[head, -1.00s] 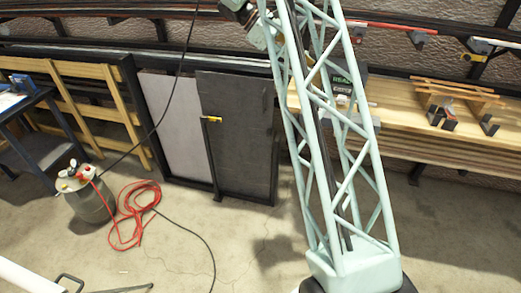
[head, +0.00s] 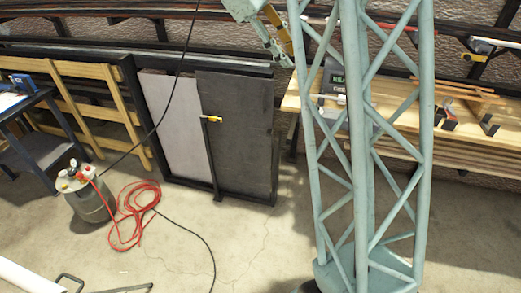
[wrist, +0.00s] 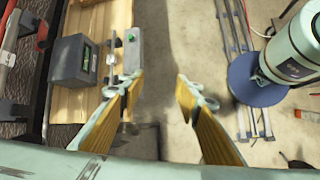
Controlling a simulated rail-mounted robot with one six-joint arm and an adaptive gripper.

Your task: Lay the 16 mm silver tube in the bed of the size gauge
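My gripper (wrist: 157,92) is open in the wrist view, with two yellow-sided fingers apart and nothing visible between them. In the head view my gripper (head: 283,45) is high, left of the lattice arm, near the bench's left end. A dark box with a green-lit display (wrist: 75,60) stands on the wooden bench; it also shows in the head view (head: 333,82). A grey block with a green button (wrist: 126,50) is beside it. I cannot tell whether these belong to the size gauge. I cannot make out the 16 mm silver tube.
The wooden bench (head: 463,103) carries dark brackets and thin wooden strips at right. A red hose (head: 135,205) and a grey canister (head: 90,198) are on the floor. Open floor lies in front of the panels.

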